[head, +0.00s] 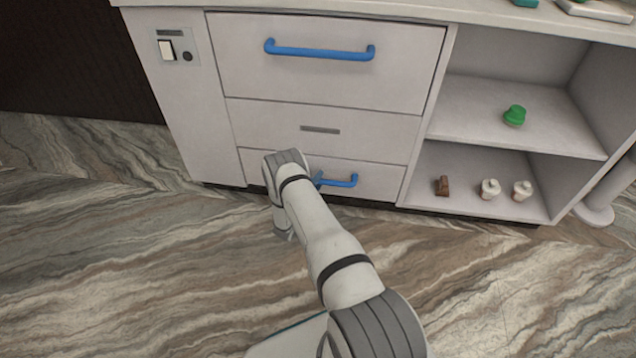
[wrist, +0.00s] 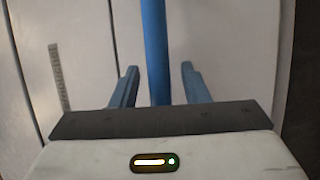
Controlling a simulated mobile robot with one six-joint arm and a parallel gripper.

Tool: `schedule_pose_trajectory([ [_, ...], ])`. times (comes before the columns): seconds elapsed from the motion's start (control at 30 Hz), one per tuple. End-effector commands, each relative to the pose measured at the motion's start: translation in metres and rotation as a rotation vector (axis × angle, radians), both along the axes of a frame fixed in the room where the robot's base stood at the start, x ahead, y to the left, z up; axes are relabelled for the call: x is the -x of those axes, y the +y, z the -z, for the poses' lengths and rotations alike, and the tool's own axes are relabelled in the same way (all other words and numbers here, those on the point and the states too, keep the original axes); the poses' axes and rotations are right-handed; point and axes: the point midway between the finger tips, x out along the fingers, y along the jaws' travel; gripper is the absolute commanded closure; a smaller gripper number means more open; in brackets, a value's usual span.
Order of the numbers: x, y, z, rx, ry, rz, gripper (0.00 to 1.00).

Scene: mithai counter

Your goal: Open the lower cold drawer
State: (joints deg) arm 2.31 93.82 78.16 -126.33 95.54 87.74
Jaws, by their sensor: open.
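The lower cold drawer (head: 383,181) is the bottom front of the white cabinet and looks shut. Its blue bar handle (head: 341,182) shows only in part, because my arm covers its left side. In the wrist view the handle (wrist: 155,55) runs upright between the two blue fingers of my gripper (wrist: 159,85). The fingers are open, one on each side of the bar, with a gap on both sides. In the head view my arm hides most of the gripper.
Open shelves (head: 480,105) at right hold a green item (head: 514,116) and several small items. The marbled floor in front is clear.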

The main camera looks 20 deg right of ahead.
Motion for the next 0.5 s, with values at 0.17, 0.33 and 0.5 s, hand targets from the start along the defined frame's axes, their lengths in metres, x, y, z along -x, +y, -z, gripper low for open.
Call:
schedule_pose_trajectory([
  [0.17, 0.0001, 0.0002, -0.0002, 0.000, 0.000, 0.000, 0.65],
  [0.33, 0.0002, 0.0003, -0.0001, 0.000, 0.000, 0.000, 0.79],
  [0.5, 0.0002, 0.0003, 0.0000, 0.000, 0.000, 0.000, 0.93],
])
